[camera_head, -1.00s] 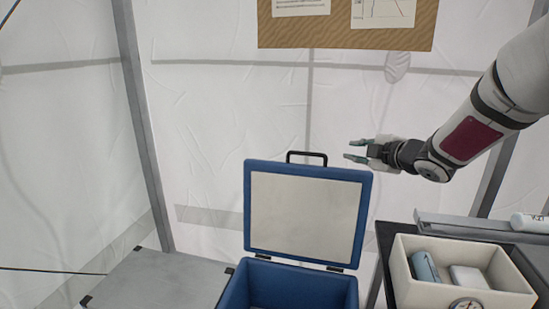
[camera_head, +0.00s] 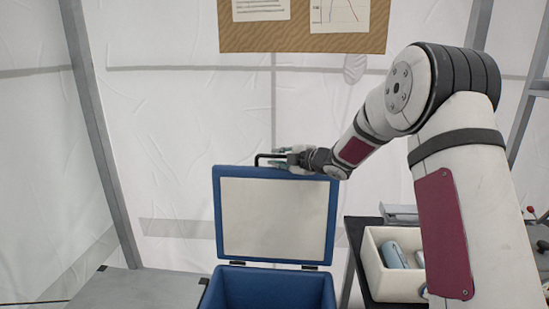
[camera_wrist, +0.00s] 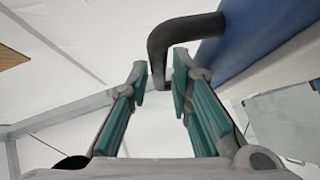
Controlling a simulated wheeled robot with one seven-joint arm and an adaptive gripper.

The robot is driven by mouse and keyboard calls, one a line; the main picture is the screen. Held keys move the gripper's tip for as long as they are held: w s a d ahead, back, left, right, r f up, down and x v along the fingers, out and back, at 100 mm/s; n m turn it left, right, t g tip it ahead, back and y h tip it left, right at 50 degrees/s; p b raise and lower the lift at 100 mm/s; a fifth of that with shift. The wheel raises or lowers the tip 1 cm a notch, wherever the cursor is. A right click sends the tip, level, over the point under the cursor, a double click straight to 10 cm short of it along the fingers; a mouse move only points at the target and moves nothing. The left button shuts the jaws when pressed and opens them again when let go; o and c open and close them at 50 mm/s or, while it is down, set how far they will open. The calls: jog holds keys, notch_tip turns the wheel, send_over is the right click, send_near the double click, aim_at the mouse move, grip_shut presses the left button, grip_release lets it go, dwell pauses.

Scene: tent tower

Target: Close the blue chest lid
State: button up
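The blue chest (camera_head: 272,288) stands at the bottom centre of the head view. Its blue lid (camera_head: 276,218) is open and upright, with its pale inner panel facing me. A black handle (camera_head: 262,156) sticks up from the lid's top edge. My gripper (camera_head: 279,158) is at this handle, reaching in from the right. In the wrist view, the two green-padded fingers (camera_wrist: 159,78) are apart, and part of the black handle (camera_wrist: 180,30) shows at the gap between their tips. I cannot tell whether they touch it. The blue lid edge (camera_wrist: 260,35) is at the upper right.
A cream bin (camera_head: 375,268) with small items stands on a dark table right of the chest, partly hidden by my arm. A grey surface (camera_head: 140,290) lies to the left. A corkboard (camera_head: 300,42) hangs on the white tent wall behind.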

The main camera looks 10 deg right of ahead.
jog(key=shift+x, duration=1.05)
grip_shut()
